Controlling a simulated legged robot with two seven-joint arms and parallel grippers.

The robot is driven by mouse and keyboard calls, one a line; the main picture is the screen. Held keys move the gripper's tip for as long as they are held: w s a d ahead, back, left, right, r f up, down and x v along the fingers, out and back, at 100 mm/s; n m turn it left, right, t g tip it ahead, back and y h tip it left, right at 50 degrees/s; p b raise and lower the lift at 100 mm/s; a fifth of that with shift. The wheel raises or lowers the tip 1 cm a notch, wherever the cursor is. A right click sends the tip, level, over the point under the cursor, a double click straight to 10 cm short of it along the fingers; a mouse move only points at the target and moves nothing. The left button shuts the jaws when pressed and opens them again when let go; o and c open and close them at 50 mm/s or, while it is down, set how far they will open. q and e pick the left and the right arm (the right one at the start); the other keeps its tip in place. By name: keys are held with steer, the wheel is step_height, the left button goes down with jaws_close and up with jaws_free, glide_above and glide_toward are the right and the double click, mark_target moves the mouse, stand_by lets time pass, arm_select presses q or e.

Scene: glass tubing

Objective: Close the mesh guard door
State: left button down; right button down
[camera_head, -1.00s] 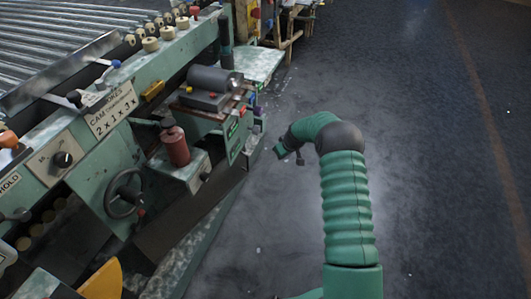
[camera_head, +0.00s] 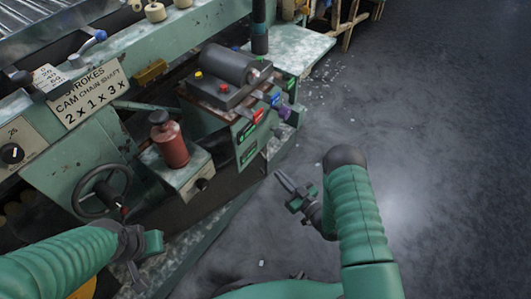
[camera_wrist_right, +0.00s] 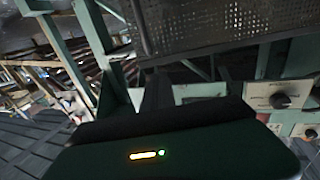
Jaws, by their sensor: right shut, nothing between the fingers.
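A dark perforated mesh panel (camera_wrist_right: 235,25), which looks like the mesh guard door, fills the upper right of the right wrist view. Only part of it shows, and I cannot tell how far open it stands. I cannot make it out in the head view. My right gripper (camera_head: 283,181) is shut and empty, over the floor to the right of the green machine (camera_head: 85,150). In the right wrist view its dark fingers (camera_wrist_right: 156,93) point toward the area below the mesh, apart from it as far as I can see. My left gripper (camera_head: 136,272) is low at the left, its jaws unclear.
A red cylinder (camera_head: 172,146) and a handwheel (camera_head: 101,191) stand out from the machine's front. A grey motor-like unit (camera_head: 222,70) with coloured buttons sits farther back. A pale table (camera_head: 297,49) is beyond it. The dark floor (camera_head: 440,130) at the right is clear.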

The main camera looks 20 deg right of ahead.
steer(key=b+x, duration=0.5)
steer(key=x, duration=0.7)
steer(key=shift+w+b, duration=0.2)
steer(key=shift+b, duration=0.1)
steer(key=shift+d, duration=0.1)
